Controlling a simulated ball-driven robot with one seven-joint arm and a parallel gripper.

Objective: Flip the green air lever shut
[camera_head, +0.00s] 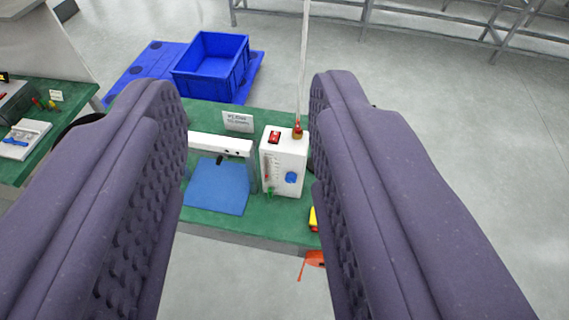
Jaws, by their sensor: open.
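My gripper (248,120) is open, with its two purple padded fingers at the left and right of the view and nothing between them. Beyond and below the fingers, a white box (284,160) stands on a green-topped bench (265,225). The box has a red switch on top, a blue knob on its front and a brass fitting with a pale tube rising from it. A small green piece (269,192) shows low on the box's front left; it looks like the green lever, but it is too small to tell its position. My gripper is apart from the box.
A white bar (220,144) and a blue mat (217,187) lie left of the box. A small sign (238,121) stands behind. A yellow item (313,218) and an orange item (313,259) are partly hidden by the right finger.

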